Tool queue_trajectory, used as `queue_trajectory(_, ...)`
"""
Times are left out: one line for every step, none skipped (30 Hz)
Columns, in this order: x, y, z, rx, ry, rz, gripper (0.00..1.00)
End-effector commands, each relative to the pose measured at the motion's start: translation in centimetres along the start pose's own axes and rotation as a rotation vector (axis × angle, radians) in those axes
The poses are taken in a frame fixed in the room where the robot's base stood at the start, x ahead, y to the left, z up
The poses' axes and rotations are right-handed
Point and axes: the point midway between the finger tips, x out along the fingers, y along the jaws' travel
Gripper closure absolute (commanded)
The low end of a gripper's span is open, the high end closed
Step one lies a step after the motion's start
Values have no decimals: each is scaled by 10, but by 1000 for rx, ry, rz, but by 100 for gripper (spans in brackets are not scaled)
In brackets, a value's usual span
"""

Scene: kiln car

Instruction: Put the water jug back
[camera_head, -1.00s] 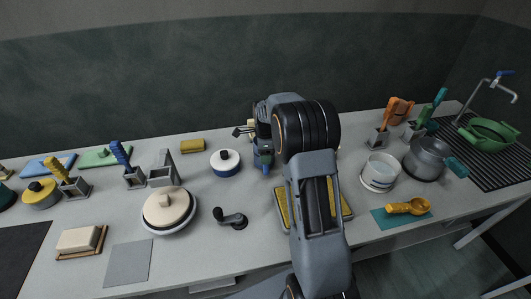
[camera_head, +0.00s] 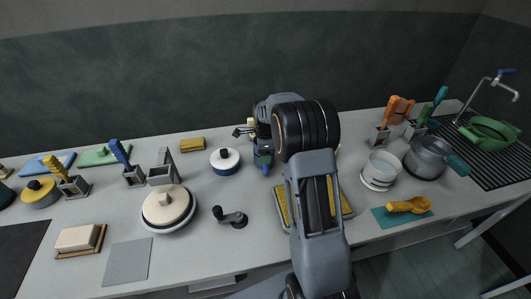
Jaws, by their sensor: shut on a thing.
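My gripper (camera_head: 264,153) is over the back middle of the counter, largely covered by my own arm. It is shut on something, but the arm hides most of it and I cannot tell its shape. A small blue part shows at the gripper's lower end. I cannot make out a water jug for certain anywhere in the head view. A yellow-lined grey tray (camera_head: 344,206) lies under my forearm, partly hidden.
Left of my arm are a blue-and-white lidded pot (camera_head: 225,164), a dark crank-like tool (camera_head: 231,217) and a cream lidded pan (camera_head: 168,208). To the right are white bowls (camera_head: 379,173), a grey pot (camera_head: 426,158) and a yellow scoop (camera_head: 408,206).

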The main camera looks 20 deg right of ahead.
Motion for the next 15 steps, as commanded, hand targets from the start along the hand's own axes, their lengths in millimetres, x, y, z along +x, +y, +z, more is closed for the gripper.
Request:
queue_trajectory(0,0,0,0,0,-1,100)
queue_trajectory(1,0,0,0,0,-1,100)
queue_trajectory(1,0,0,0,0,-1,100)
queue_trajectory(2,0,0,0,0,-1,100)
queue_trajectory(2,0,0,0,0,-1,100)
queue_trajectory(2,0,0,0,0,-1,100)
queue_trajectory(3,0,0,0,0,-1,100)
queue_trajectory(2,0,0,0,0,-2,100)
queue_trajectory(2,0,0,0,0,-2,100)
queue_trajectory(2,0,0,0,0,-2,100)
queue_trajectory(2,0,0,0,0,-2,100)
queue_trajectory(2,0,0,0,0,-1,100)
queue_trajectory(2,0,0,0,0,-1,100)
queue_trajectory(2,0,0,0,0,-1,35)
queue_trajectory(2,0,0,0,0,-1,31)
